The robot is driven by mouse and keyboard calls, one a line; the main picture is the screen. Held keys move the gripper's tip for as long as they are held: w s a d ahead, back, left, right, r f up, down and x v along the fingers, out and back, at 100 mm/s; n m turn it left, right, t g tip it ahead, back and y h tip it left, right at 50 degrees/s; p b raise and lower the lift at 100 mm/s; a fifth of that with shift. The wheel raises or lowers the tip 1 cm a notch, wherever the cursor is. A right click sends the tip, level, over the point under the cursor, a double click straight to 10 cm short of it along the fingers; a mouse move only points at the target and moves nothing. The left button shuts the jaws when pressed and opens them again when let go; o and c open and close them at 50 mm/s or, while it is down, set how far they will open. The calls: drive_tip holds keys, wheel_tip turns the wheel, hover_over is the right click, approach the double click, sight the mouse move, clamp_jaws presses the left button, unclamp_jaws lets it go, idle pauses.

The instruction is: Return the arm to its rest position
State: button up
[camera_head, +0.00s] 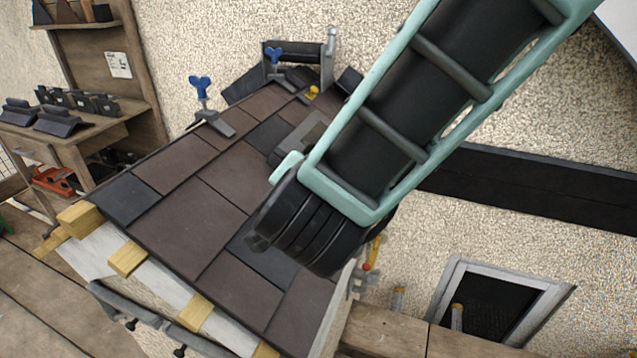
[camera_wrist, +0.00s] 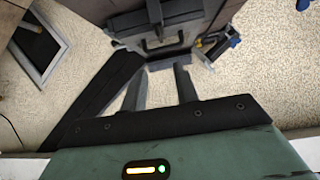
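My arm (camera_head: 420,110), teal and black, reaches in from the upper right of the head view and hangs over the tiled roof. Its black rounded joint (camera_head: 310,225) covers part of the tiles. My gripper (camera_wrist: 160,72) shows in the wrist view with two dark fingers apart and nothing between them. In the head view its fingers are hidden behind the arm. The roof (camera_head: 190,215) carries brown and dark grey tiles. I cannot tell how far the gripper is from the surfaces beyond it.
A wooden bench (camera_head: 75,135) with dark tile pieces stands at the left. Blue-handled clamps (camera_head: 202,90) stick up along the roof's far edge. Wooden batten ends (camera_head: 127,258) project at the near edge. A framed dark opening (camera_head: 490,305) is at the lower right.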

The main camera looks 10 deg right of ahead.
drive_tip(key=shift+s+r, duration=0.1)
drive_tip(key=shift+s, duration=0.1)
drive_tip(key=shift+a, duration=0.1)
drive_tip(key=s+a+n+g+y+p, duration=0.1)
drive_tip(key=s+a+n+g+y, duration=0.4)
drive_tip(key=s+n+g+y, duration=0.45)
drive_tip(key=s+d+f+n+g+h, duration=0.1)
drive_tip(key=s+d+n+h, duration=0.2)
drive_tip(key=s+d, duration=0.2)
drive_tip(key=s+d+f+n+g+h, duration=0.1)
drive_tip(key=s+d+n+h, duration=0.3)
drive_tip(key=d, duration=0.5)
drive_tip(key=shift+s+d+f+g+p, duration=0.3)
drive_tip(key=shift+s+d+g, duration=0.05)
drive_tip(key=shift+d+g, duration=0.1)
drive_tip(key=shift+n, duration=0.25)
